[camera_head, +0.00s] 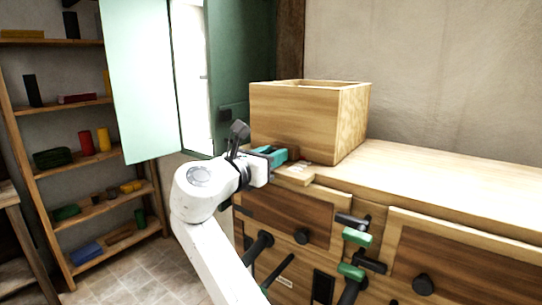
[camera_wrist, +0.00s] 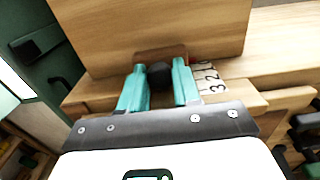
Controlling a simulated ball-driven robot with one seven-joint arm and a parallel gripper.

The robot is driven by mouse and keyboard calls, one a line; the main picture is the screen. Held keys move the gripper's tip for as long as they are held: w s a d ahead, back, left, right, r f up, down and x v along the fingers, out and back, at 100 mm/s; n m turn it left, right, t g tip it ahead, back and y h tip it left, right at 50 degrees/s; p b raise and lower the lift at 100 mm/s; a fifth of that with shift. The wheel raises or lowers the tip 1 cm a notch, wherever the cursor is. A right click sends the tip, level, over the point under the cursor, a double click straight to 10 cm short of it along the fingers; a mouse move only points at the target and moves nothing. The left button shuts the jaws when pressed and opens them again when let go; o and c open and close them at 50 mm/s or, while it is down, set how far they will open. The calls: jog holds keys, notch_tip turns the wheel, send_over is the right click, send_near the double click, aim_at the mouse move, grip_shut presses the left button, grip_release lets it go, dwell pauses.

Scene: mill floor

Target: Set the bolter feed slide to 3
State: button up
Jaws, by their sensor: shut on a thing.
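The bolter feed slide shows in the wrist view as a dark round knob (camera_wrist: 160,76) in front of a brown wooden block (camera_wrist: 161,53). A pale number scale (camera_wrist: 209,80) runs beside it on the right, with the 3 at the end nearest my wrist and smaller numbers farther away. The exact reading is not clear. My gripper (camera_wrist: 159,84) has its two teal fingers on either side of the knob, shut on it. In the head view my gripper (camera_head: 275,155) is at the left end of the bench, and its fingers partly hide the slide.
A large open wooden box (camera_head: 294,115) stands right behind the slide. Below the bench top (camera_head: 430,184) are drawers and several black and green handles (camera_head: 357,237). A pale green door (camera_head: 138,80) and shelves (camera_head: 85,155) stand to the left. The bench top is clear to the right.

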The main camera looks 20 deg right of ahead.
grip_shut()
jog(key=shift+s+a+r+p, duration=0.1)
jog(key=shift+s+a+p, duration=0.15)
jog(key=shift+a+p, duration=0.3)
jog(key=p+v, duration=0.3)
jog(key=v, duration=0.2)
jog(key=shift+s+p, duration=0.15)
jog(key=shift+p, duration=0.25)
jog(key=o, duration=0.5)
grip_release()
jog(key=shift+s+a, duration=0.1)
jog(key=shift+a, duration=0.15)
jog(key=shift+o, duration=0.8)
jog(key=shift+d, duration=0.15)
